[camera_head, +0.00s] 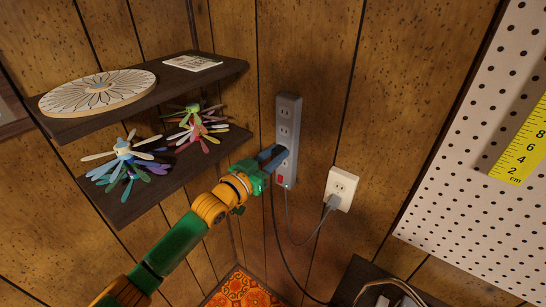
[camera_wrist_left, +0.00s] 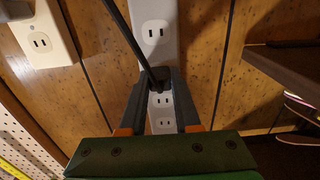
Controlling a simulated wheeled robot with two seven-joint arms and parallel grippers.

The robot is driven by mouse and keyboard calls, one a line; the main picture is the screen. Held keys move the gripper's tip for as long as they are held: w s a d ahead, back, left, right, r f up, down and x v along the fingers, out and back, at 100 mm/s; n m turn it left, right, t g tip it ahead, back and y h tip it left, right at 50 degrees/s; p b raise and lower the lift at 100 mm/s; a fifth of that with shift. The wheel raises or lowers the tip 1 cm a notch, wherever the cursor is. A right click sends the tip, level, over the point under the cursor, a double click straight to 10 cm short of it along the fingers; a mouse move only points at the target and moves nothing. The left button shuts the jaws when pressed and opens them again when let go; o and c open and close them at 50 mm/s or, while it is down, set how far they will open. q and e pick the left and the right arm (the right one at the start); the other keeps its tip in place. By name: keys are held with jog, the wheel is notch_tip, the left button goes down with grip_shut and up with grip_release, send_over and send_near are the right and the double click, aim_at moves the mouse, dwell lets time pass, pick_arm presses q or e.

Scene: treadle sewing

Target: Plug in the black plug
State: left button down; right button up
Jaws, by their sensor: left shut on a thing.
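The grey power strip (camera_head: 288,115) stands upright on the wood wall, with several sockets and a red switch near its bottom. My left gripper (camera_head: 274,155) is at the strip's face, around its middle. In the left wrist view the gripper (camera_wrist_left: 158,76) is shut on the black plug (camera_wrist_left: 155,80), which sits in front of the white-looking strip (camera_wrist_left: 157,22). A black cord (camera_wrist_left: 130,33) runs from the plug; in the head view the cord (camera_head: 275,225) hangs below the gripper. The fingers hide the plug's prongs, so I cannot tell whether they are in a socket. My right gripper is out of view.
A wall outlet (camera_head: 341,188) is right of the strip, with the strip's grey plug (camera_head: 333,202) in it. Shelves (camera_head: 180,170) with colourful dragonfly-like figures (camera_head: 122,155) stick out at left. A pegboard (camera_head: 470,190) with a yellow ruler (camera_head: 525,145) is at right.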

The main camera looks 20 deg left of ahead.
pick_arm(q)
jog(key=shift+w+r, duration=0.15)
jog(key=shift+r, duration=0.05)
jog(key=c, duration=0.9)
grip_release()
jog(key=o, duration=0.4)
jog(key=shift+w+d+f, duration=0.1)
jog(key=shift+c, duration=0.2)
jog(key=b+v, duration=0.1)
jog(key=v, duration=0.6)
jog(key=shift+b, duration=0.3)
